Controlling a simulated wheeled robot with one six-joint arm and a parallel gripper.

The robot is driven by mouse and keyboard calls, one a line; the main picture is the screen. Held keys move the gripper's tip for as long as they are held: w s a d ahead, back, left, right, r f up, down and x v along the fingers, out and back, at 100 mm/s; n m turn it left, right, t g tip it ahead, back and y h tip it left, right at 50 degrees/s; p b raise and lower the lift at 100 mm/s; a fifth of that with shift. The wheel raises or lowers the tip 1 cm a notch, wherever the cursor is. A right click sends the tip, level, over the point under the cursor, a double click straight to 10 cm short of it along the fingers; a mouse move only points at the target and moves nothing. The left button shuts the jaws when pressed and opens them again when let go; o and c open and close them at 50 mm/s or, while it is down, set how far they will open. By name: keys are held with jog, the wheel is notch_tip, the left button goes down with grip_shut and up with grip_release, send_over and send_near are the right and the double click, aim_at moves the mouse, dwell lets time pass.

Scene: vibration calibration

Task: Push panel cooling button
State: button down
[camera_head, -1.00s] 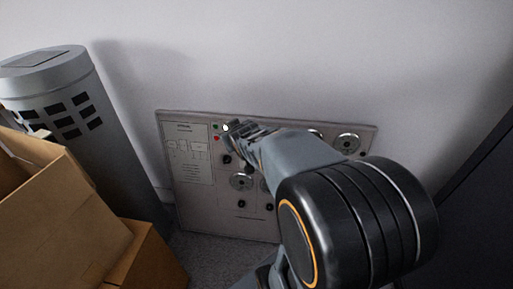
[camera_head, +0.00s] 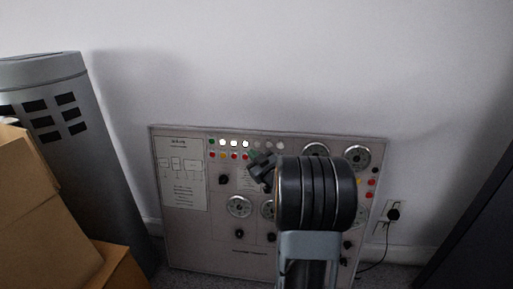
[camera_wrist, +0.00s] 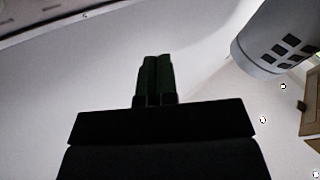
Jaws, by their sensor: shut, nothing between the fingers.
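The control panel (camera_head: 205,245) leans against the wall in the head view. Its top row has a green button (camera_head: 212,141) and several white ones (camera_head: 233,143). Below is a row of red and orange buttons (camera_head: 222,156). The labels are too small to read, so I cannot tell which is the cooling button. My gripper (camera_head: 254,156) is in front of the panel's upper middle, just right of the coloured buttons; I cannot tell whether it touches. In the wrist view its dark fingers (camera_wrist: 154,78) are together and empty. My arm hides part of the panel's right half.
A grey cylinder (camera_head: 95,165) with dark slots and cardboard boxes (camera_head: 35,210) stand left of the panel. A wall socket with a plug (camera_head: 392,213) is to the right, and a dark surface (camera_head: 475,220) borders the right edge. The cylinder also shows in the wrist view (camera_wrist: 255,45).

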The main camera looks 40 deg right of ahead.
jog(key=w+d+f, duration=0.1)
jog(key=w+d, duration=0.5)
jog(key=shift+f, duration=0.4)
jog(key=shift+w+d+f+b, duration=0.1)
jog(key=shift+w+d+b, duration=0.25)
jog(key=shift+w+d, duration=0.3)
dwell(3.0)
jog(key=shift+s+a, duration=0.1)
jog(key=shift+a, duration=0.15)
jog(key=shift+s+a, duration=0.4)
jog(key=shift+s, duration=0.05)
dwell(0.3)
jog(key=shift+s+a+r+b, duration=0.25)
jog(key=shift+s+a+r, duration=0.1)
jog(key=shift+s+a, duration=0.55)
jog(key=shift+s+a+r+b, duration=0.25)
jog(key=shift+s+a+r, duration=0.05)
jog(key=shift+s+a, duration=0.55)
